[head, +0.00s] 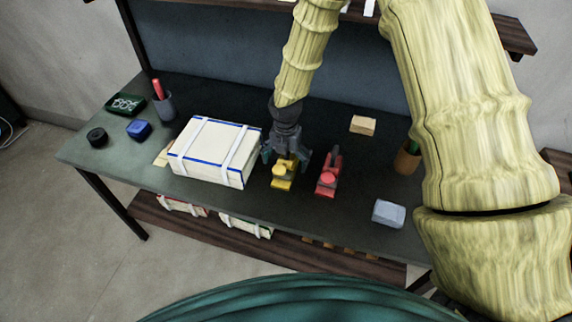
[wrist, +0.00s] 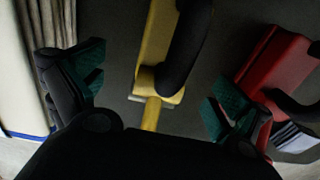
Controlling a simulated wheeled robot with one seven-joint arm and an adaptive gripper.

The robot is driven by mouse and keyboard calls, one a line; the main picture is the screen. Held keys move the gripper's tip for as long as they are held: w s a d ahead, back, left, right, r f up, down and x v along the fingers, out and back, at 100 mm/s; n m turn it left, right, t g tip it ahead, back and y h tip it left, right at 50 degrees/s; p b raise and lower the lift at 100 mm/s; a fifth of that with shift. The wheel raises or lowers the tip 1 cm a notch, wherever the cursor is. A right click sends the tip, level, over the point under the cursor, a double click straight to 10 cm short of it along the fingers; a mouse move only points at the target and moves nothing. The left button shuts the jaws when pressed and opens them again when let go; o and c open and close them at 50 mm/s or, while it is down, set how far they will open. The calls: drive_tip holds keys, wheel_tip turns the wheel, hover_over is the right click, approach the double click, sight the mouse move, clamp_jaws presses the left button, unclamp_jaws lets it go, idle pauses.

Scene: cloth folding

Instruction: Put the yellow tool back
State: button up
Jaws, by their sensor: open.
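The yellow tool (head: 283,173) with a dark handle stands on the dark desk, between a white strapped bundle and a red tool. My gripper (head: 285,157) is right over and behind it, pointing down. In the wrist view the yellow tool (wrist: 158,50) lies between the spread green-padded fingers of my gripper (wrist: 150,92). The fingers are open, with a gap to the tool on both sides. The red tool (head: 328,175) stands just to the right; in the wrist view it (wrist: 275,65) is close to the right finger.
The white bundle (head: 212,150) lies close on the left. A tan block (head: 363,125), a grey-blue block (head: 389,213) and a brown cup (head: 407,158) are to the right. A blue box (head: 139,129), black roll (head: 97,136) and pen cup (head: 165,106) are at far left.

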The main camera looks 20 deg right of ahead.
sight(286, 163)
wheel_tip(286, 163, up, 10)
drive_tip(key=b, duration=0.2)
idle(0.4)
idle(0.4)
